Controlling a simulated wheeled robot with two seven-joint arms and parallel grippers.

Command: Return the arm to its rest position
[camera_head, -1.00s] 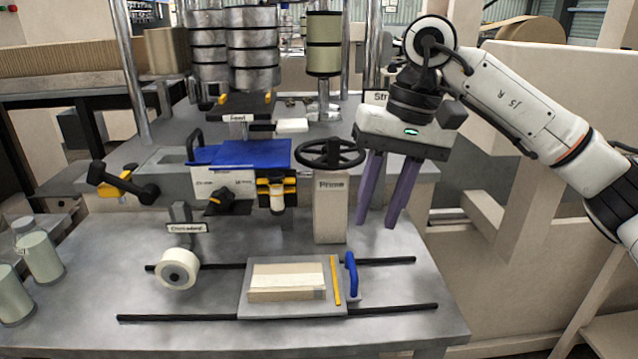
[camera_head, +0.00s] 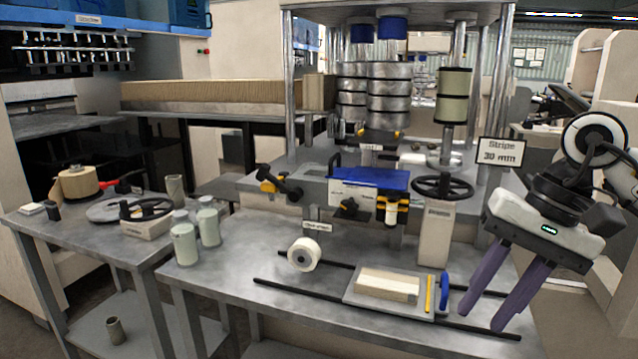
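My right gripper (camera_head: 487,293) comes in from the right with two purple fingers pointing down and to the left. The fingers are apart, with nothing between them. It hangs in front of the right end of the grey machine table (camera_head: 240,270), right of the blue-handled sled (camera_head: 395,302). Whether the fingertips touch the table or a rail cannot be told. My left arm and gripper are not in view.
A black handwheel (camera_head: 443,187) on a beige post stands left of my gripper. A "Stripe 30 mm" sign (camera_head: 501,151) stands behind it. A tape roll (camera_head: 304,254) and white jars (camera_head: 185,244) stand farther left. A side table (camera_head: 100,235) holds another handwheel.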

